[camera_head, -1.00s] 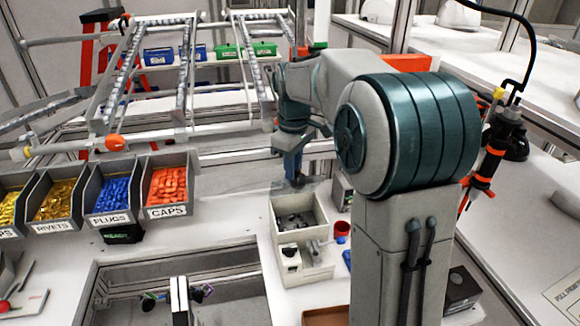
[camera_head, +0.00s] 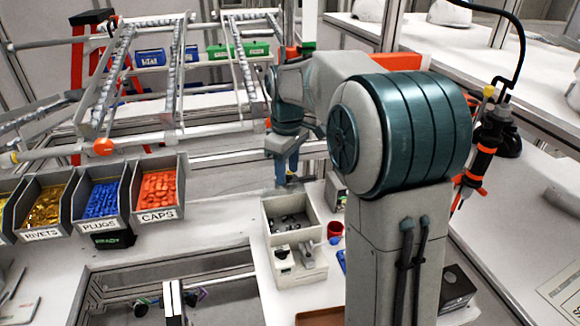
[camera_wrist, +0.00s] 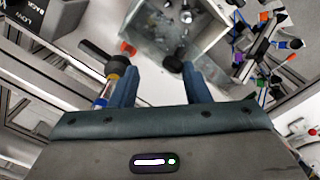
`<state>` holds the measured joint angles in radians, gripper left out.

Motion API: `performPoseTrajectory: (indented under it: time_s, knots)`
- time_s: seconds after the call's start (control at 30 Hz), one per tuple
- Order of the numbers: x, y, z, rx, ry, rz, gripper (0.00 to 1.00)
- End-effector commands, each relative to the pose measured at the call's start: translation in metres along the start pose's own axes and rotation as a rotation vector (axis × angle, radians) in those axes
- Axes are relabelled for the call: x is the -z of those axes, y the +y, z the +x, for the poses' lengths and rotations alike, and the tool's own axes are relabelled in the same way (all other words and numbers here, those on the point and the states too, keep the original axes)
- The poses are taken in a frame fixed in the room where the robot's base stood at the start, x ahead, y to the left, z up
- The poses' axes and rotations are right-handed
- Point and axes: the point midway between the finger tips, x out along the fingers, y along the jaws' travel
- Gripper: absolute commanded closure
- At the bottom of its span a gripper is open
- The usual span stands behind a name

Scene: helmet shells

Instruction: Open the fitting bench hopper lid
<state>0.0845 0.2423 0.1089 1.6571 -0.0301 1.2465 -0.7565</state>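The hopper (camera_head: 310,235) is a pale box on the bench, right of centre in the head view, with dark pieces inside. In the wrist view a pale-walled box, seemingly the hopper (camera_wrist: 213,18), fills the upper middle. A grey, glassy panel (camera_wrist: 150,30) lies across part of it, perhaps the lid; I cannot tell whether it is shut. A black knob (camera_wrist: 172,63) shows at its near side. My gripper (camera_wrist: 160,80) has its two blue fingers apart with nothing held between them. In the head view my gripper (camera_head: 285,180) points down just behind the hopper's far edge.
A red cup (camera_head: 335,231) stands close right of the hopper. Bins of rivets (camera_head: 45,206), plugs (camera_head: 101,200) and caps (camera_head: 157,194) stand to the left. A black-handled tool (camera_wrist: 105,62) with a yellow band lies beside the left finger. Bare bench lies between caps and hopper.

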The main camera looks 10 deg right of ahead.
Motion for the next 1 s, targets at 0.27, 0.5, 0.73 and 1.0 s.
performPoseTrajectory:
  time_s: [0.27, 0.5, 0.73, 1.0]
  knots:
    - [-0.001, 0.0, -0.022, -0.003, 0.006, 0.002, 0.59]
    - [-0.04, 0.009, -0.06, -0.004, 0.005, 0.009, 0.59]
    - [-0.085, 0.02, -0.089, -0.005, 0.004, 0.008, 0.59]
    - [-0.114, 0.027, -0.108, -0.002, 0.003, 0.004, 0.59]
